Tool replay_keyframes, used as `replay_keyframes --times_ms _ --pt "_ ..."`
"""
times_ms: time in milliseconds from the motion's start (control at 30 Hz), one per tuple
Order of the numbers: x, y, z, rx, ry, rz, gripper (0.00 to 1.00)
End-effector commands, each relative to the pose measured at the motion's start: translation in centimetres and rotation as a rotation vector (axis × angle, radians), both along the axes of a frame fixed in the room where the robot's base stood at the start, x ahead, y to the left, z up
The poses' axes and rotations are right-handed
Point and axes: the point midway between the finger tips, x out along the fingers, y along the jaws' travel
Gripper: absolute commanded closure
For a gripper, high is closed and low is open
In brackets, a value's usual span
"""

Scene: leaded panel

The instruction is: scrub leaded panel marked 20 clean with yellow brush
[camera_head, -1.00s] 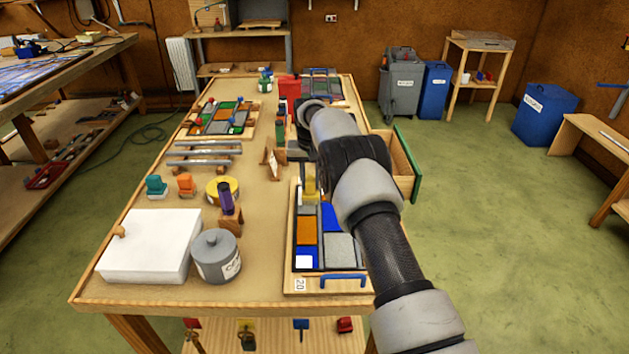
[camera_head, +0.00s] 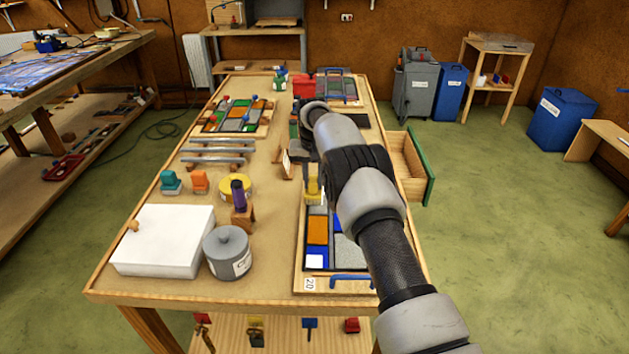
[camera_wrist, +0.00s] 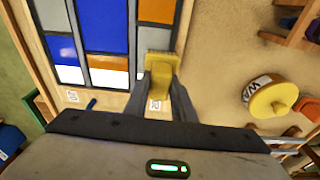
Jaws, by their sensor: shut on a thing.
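The leaded panel marked 20 (camera_head: 317,229) lies on the table in a wooden frame, with blue, orange, grey and white panes. Its label (camera_head: 310,284) and a blue handle (camera_head: 350,280) are at the near end. My arm covers its right and far parts. My gripper (camera_wrist: 163,85) is shut on the yellow brush (camera_wrist: 158,66). The brush is over the panel's edge beside an orange and a grey pane in the wrist view, and shows at the panel's far left in the head view (camera_head: 313,184). I cannot tell whether it touches the glass.
A yellow tin (camera_head: 236,187), a purple-topped item on a wooden block (camera_head: 242,220), a grey canister (camera_head: 228,254) and a white box (camera_head: 163,242) stand left of the panel. An open drawer (camera_head: 411,166) juts out on the right. A second panel (camera_head: 237,117) lies farther back.

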Motion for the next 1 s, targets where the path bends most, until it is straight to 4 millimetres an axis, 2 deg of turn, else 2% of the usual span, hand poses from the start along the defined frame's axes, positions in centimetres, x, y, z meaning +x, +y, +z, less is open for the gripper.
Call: replay_keyframes --times_ms 700,1000 --pt "0.0 0.0 5.6 0.0 -0.001 0.0 0.95" --pt "0.0 0.0 6.0 0.0 -0.001 0.0 0.95"
